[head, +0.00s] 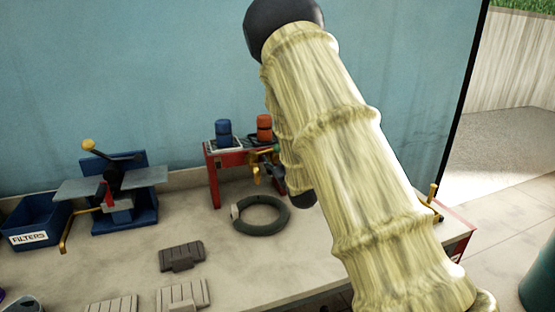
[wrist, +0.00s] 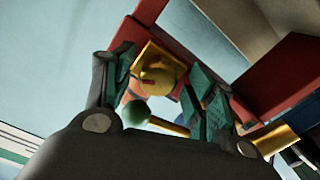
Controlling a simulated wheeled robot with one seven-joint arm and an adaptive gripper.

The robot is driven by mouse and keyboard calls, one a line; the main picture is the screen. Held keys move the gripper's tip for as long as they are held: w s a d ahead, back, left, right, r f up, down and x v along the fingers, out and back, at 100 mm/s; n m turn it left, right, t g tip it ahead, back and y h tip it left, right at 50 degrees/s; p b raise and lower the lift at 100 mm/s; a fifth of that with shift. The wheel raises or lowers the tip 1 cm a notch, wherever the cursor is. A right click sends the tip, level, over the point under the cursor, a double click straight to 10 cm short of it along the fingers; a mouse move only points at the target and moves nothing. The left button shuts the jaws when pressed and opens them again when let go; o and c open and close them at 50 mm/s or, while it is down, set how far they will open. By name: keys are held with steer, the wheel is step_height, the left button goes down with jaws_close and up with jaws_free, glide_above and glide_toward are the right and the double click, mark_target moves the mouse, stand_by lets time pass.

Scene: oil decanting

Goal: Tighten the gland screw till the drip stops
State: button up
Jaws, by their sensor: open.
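A brass tap (head: 262,173) hangs at the front of a small red stand (head: 213,178) on the bench in the head view, partly hidden by my arm. In the wrist view, a round brass fitting (wrist: 160,78) with a squarish collar and a small red mark shows between the fingers, with a green ball knob (wrist: 134,112) and a brass rod near it. I cannot tell which part is the gland screw. My gripper (wrist: 157,84) is open, its green-padded fingers either side of the fitting; contact is unclear. No drip can be made out.
Blue (head: 223,130) and orange (head: 264,127) containers stand on the red stand. A dark hose ring (head: 262,228) lies before it. A blue clamp-like device (head: 125,222) and a blue FILTERS bin (head: 36,218) stand left. Grey ribbed pads (head: 182,255) lie in front.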

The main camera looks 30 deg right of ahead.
steer(key=shift+s+d+r, duration=0.1)
steer(key=shift+s+r, duration=0.1)
steer(key=shift+c, duration=1)
steer(key=c, duration=0.8)
steer(key=shift+m+b, duration=0.8)
steer(key=shift+m, duration=1.5)
steer(key=o, duration=1)
